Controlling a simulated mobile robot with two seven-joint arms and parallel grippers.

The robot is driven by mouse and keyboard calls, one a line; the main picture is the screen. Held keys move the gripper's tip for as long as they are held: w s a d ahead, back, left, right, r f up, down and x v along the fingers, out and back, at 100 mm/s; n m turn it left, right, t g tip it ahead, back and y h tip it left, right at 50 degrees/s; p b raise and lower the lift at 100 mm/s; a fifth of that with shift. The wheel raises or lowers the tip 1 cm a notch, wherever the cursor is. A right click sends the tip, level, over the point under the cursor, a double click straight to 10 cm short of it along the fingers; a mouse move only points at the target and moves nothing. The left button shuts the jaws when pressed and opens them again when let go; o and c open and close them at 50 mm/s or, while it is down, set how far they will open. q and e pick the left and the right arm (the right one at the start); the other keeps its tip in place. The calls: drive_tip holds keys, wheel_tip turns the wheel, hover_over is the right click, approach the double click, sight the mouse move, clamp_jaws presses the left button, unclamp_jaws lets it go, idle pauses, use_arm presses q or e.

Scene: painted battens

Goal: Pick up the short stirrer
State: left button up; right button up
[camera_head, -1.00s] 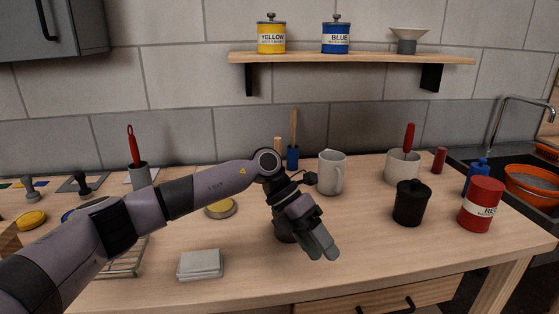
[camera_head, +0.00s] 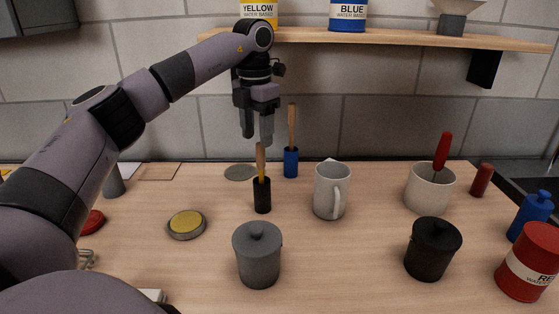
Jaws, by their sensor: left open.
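A wooden stirrer (camera_head: 261,163) with a yellow lower part stands upright in a small black holder (camera_head: 262,199) in the middle of the bench. A second wooden stirrer (camera_head: 291,126) stands in a blue holder (camera_head: 291,163) behind it to the right and reaches higher in the picture. My left gripper (camera_head: 257,138) points down, open, with its fingertips at about the top of the stirrer in the black holder. I cannot tell whether they touch it. My right gripper is not in view.
A white mug (camera_head: 331,191) stands right of the black holder, and a grey lidded pot (camera_head: 257,256) stands in front. A yellow-topped tin (camera_head: 186,223) is at left. A white pot (camera_head: 429,188) holds a red-handled tool. The shelf (camera_head: 400,38) hangs above.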

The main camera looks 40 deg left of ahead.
sight(261, 168)
use_arm(q)
drive_tip(key=shift+w, duration=0.2)
drive_tip(key=shift+w+f, duration=0.1)
drive_tip(key=shift+f, duration=0.2)
drive_tip(key=f, duration=0.2)
drive_tip(key=f+p, duration=0.1)
drive_tip(key=f, duration=0.3)
drive_tip(key=shift+w+a+f, duration=0.2)
drive_tip(key=shift+w+a, duration=0.05)
drive_tip(key=shift+w, duration=0.05)
clamp_jaws()
